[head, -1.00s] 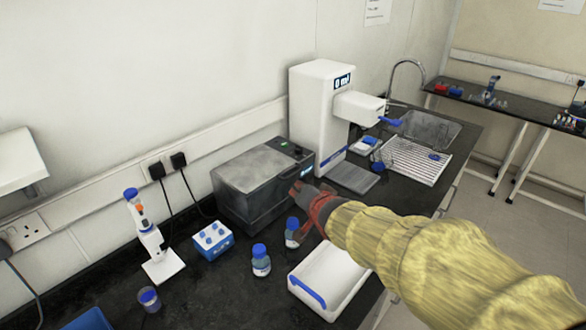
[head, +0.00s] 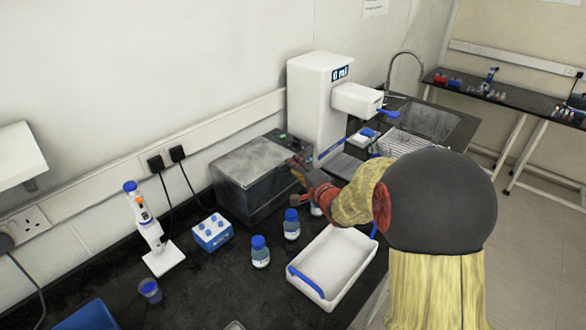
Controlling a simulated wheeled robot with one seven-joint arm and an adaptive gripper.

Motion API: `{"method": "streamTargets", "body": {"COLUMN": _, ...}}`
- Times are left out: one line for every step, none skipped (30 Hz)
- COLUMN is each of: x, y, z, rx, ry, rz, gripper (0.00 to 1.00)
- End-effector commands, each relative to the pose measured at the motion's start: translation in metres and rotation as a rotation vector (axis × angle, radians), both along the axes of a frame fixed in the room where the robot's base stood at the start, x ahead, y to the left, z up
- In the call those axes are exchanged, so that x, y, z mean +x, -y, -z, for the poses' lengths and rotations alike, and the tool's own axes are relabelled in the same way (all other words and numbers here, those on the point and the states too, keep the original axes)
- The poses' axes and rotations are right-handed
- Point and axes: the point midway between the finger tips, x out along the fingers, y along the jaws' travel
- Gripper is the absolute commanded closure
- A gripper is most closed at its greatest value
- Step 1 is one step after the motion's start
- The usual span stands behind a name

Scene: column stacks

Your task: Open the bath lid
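The bath (head: 258,193) is a dark grey box on the black bench against the wall. Its grey lid (head: 246,160) lies flat and closed on top, with a small green light on the panel at its far right end. My gripper (head: 297,168) is at the right front corner of the bath, near the lid's edge. Its fingers are small and partly blurred against the bath, so I cannot tell whether they touch the lid or how far apart they are. My arm comes in from the right.
A white dispenser (head: 318,100) stands just right of the bath. Blue-capped bottles (head: 260,252), a blue rack (head: 212,232) and a white tray (head: 335,262) stand in front. A pipette stand (head: 150,230) is at the left. A sink (head: 428,120) lies at the back right.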

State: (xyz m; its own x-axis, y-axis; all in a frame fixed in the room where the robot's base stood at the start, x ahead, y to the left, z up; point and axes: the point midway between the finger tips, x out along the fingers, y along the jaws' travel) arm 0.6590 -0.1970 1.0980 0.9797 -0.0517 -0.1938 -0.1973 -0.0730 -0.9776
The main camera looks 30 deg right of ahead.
Motion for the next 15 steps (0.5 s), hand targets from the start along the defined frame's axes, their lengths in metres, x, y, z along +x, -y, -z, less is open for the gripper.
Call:
{"method": "streamTargets", "body": {"x": 0.007, "y": 0.000, "z": 0.002, "rx": -0.001, "ry": 0.001, "rz": -0.002, "gripper": 0.75}}
{"method": "streamTargets", "body": {"x": 0.010, "y": 0.000, "z": 0.003, "rx": -0.001, "ry": 0.002, "rz": -0.001, "gripper": 0.75}}
{"method": "streamTargets", "body": {"x": 0.014, "y": 0.000, "z": 0.004, "rx": -0.001, "ry": 0.001, "rz": -0.001, "gripper": 0.75}}
{"method": "streamTargets", "body": {"x": 0.016, "y": 0.000, "z": 0.004, "rx": -0.001, "ry": 0.000, "rz": -0.001, "gripper": 0.75}}
{"method": "streamTargets", "body": {"x": 0.018, "y": 0.001, "z": 0.004, "rx": -0.001, "ry": 0.000, "rz": -0.001, "gripper": 0.75}}
{"method": "streamTargets", "body": {"x": 0.020, "y": 0.001, "z": 0.004, "rx": -0.002, "ry": 0.001, "rz": 0.000, "gripper": 0.75}}
{"method": "streamTargets", "body": {"x": 0.021, "y": 0.001, "z": 0.004, "rx": -0.002, "ry": 0.001, "rz": 0.000, "gripper": 0.75}}
{"method": "streamTargets", "body": {"x": 0.022, "y": 0.001, "z": 0.004, "rx": -0.002, "ry": 0.001, "rz": 0.000, "gripper": 0.75}}
{"method": "streamTargets", "body": {"x": 0.022, "y": 0.001, "z": 0.004, "rx": -0.001, "ry": 0.000, "rz": 0.000, "gripper": 0.75}}
{"method": "streamTargets", "body": {"x": 0.022, "y": 0.001, "z": 0.004, "rx": -0.001, "ry": 0.000, "rz": 0.000, "gripper": 0.75}}
{"method": "streamTargets", "body": {"x": 0.022, "y": 0.001, "z": 0.004, "rx": -0.001, "ry": 0.000, "rz": 0.000, "gripper": 0.75}}
{"method": "streamTargets", "body": {"x": 0.022, "y": 0.001, "z": 0.003, "rx": -0.001, "ry": 0.000, "rz": 0.000, "gripper": 0.75}}
{"method": "streamTargets", "body": {"x": 0.022, "y": 0.001, "z": 0.003, "rx": -0.001, "ry": 0.000, "rz": 0.000, "gripper": 0.75}}
{"method": "streamTargets", "body": {"x": 0.022, "y": 0.001, "z": 0.003, "rx": -0.001, "ry": 0.000, "rz": 0.000, "gripper": 0.75}}
{"method": "streamTargets", "body": {"x": 0.022, "y": 0.001, "z": 0.003, "rx": -0.002, "ry": 0.000, "rz": 0.000, "gripper": 0.75}}
